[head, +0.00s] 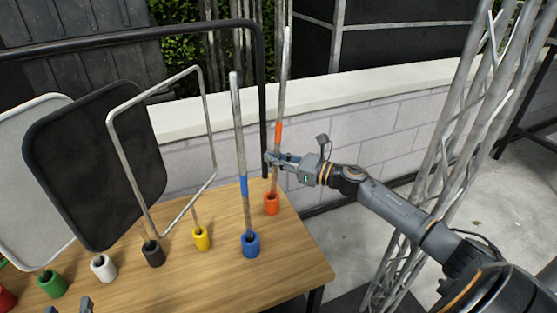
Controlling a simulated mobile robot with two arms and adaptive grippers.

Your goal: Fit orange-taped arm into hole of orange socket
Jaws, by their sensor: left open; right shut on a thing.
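The orange-taped arm (283,85) is a thin grey metal rod with a band of orange tape (278,130) around its middle. It stands nearly upright, leaning slightly right at the top. My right gripper (270,158) is shut on it below the tape. The orange socket (271,204) is a short cup at the table's right back corner. The rod's lower end meets the socket's opening in the picture; I cannot tell whether it is inside or just above or behind. My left gripper (68,306) is open at the bottom left edge, only its fingertips showing, far from the socket.
The wooden table (200,275) also bears blue (250,245), yellow (201,239), black (153,254), white (103,268) and green (52,284) sockets. A blue-taped rod (238,120) stands left of the orange-taped one. Framed mirrors and panels stand at left. A metal truss (440,150) rises at right.

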